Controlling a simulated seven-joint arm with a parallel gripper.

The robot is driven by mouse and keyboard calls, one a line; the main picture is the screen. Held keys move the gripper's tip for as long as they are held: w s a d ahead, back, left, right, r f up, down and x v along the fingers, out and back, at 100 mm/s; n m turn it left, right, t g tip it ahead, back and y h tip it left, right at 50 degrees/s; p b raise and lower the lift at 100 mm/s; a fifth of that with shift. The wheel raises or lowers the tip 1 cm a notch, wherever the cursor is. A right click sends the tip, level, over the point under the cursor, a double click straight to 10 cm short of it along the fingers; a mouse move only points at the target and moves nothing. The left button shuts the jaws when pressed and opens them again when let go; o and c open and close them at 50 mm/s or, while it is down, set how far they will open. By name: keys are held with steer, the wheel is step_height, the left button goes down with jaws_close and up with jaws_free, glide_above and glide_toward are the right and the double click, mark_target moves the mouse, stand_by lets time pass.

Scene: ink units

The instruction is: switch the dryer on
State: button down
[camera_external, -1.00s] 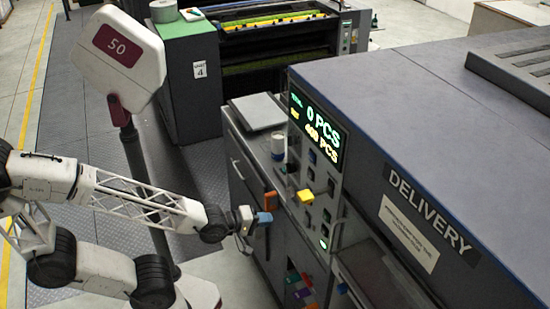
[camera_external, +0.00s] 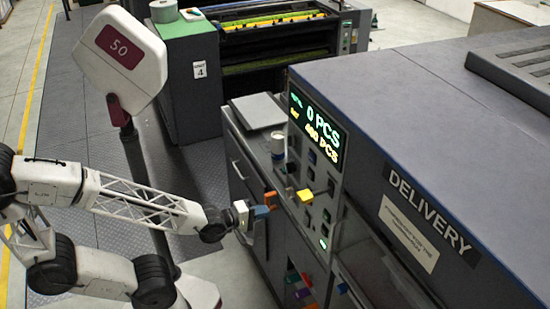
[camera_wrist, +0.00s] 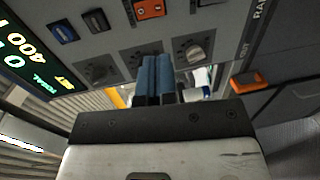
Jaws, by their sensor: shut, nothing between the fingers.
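The control panel (camera_external: 318,160) of the delivery unit holds several switches and knobs. In the wrist view, an orange-red rocker switch (camera_wrist: 150,8) is at the top, a blue switch (camera_wrist: 62,32) and a dark switch (camera_wrist: 96,20) are to its left, and a row of round knobs (camera_wrist: 194,50) is below. I cannot read which control is the dryer's. My gripper (camera_wrist: 153,62) has blue fingers pressed together and empty. They point at the panel between the knobs, below the orange-red switch; contact cannot be told. In the external view my gripper (camera_external: 262,212) is left of the panel.
A lit display (camera_external: 318,130) tops the panel, and a yellow block (camera_external: 305,197) juts from it. An orange handle (camera_wrist: 250,78) is on the cabinet at right. A cup (camera_external: 278,143) stands on the ledge. A white-headed post (camera_external: 130,50) stands near my arm.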

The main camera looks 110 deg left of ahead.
steer(key=shift+w+a, duration=0.1)
steer(key=x, duration=1.3)
steer(key=shift+w+a, duration=0.2)
stand_by(0.3)
steer(key=shift+w+a+f, duration=0.15)
stand_by(0.4)
stand_by(0.4)
steer(key=f+v, duration=0.3)
steer(key=v, duration=1)
steer(key=shift+s+d, duration=0.35)
steer(key=shift+d, duration=0.05)
steer(key=shift+f, duration=0.1)
steer(key=shift+w, duration=0.1)
stand_by(0.4)
